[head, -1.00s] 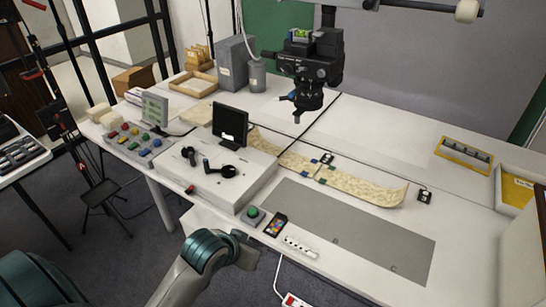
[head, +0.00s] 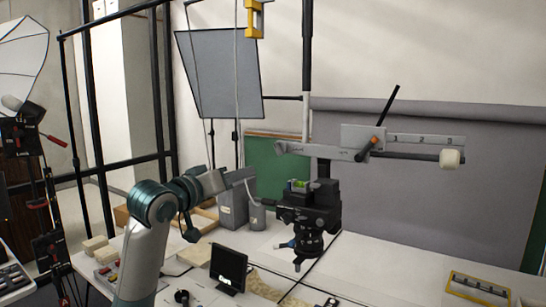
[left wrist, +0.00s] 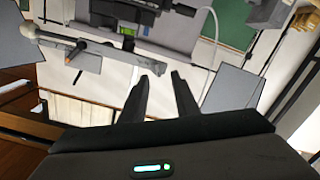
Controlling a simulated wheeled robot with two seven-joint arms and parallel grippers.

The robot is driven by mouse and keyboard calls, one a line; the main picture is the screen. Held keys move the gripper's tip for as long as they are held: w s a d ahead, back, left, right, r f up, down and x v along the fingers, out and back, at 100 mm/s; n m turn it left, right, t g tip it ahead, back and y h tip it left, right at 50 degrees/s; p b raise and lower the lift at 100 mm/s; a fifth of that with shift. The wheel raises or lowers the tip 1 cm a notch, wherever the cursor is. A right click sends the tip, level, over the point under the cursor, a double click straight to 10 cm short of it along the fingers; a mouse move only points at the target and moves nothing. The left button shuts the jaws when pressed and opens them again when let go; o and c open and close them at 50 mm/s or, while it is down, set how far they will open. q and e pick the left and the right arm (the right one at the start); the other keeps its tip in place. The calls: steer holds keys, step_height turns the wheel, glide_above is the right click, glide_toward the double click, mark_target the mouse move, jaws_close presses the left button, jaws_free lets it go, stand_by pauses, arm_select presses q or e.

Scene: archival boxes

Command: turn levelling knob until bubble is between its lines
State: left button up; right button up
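Dark handles or knobs (head: 287,244) show under the camera, but I cannot tell which one is the levelling knob. My left gripper (head: 242,178) is raised left of the camera, apart from it. In the left wrist view the fingers (left wrist: 160,78) stand apart with nothing between them. My right gripper is not in view.
The stand's horizontal arm (head: 345,154) carries an orange knob and a white end piece (head: 450,158). A small monitor (head: 228,268) and grey boxes (head: 233,206) stand on the table below. A yellow-framed tray (head: 478,289) lies at the right. A cable hangs near my gripper.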

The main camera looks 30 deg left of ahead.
mark_target(276, 150)
arm_select(q)
steer(key=r, duration=0.3)
steer(key=shift+s+a+r+t, duration=0.1)
steer(key=shift+s+a+t, duration=0.2)
steer(key=shift+a, duration=0.1)
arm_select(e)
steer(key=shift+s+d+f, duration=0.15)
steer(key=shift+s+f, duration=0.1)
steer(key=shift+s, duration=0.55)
arm_select(q)
steer(key=shift+w, duration=0.15)
steer(key=w+p, duration=0.2)
steer(key=w, duration=0.3)
steer(key=w+d+p, duration=0.1)
steer(key=w+p, duration=0.2)
steer(key=w, duration=0.3)
steer(key=w+p, duration=0.3)
steer(key=w, duration=0.2)
steer(key=shift+w+d, duration=0.15)
steer(key=shift+w, duration=0.45)
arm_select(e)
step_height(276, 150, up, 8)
arm_select(q)
steer(key=shift+c, duration=0.7)
jaws_close()
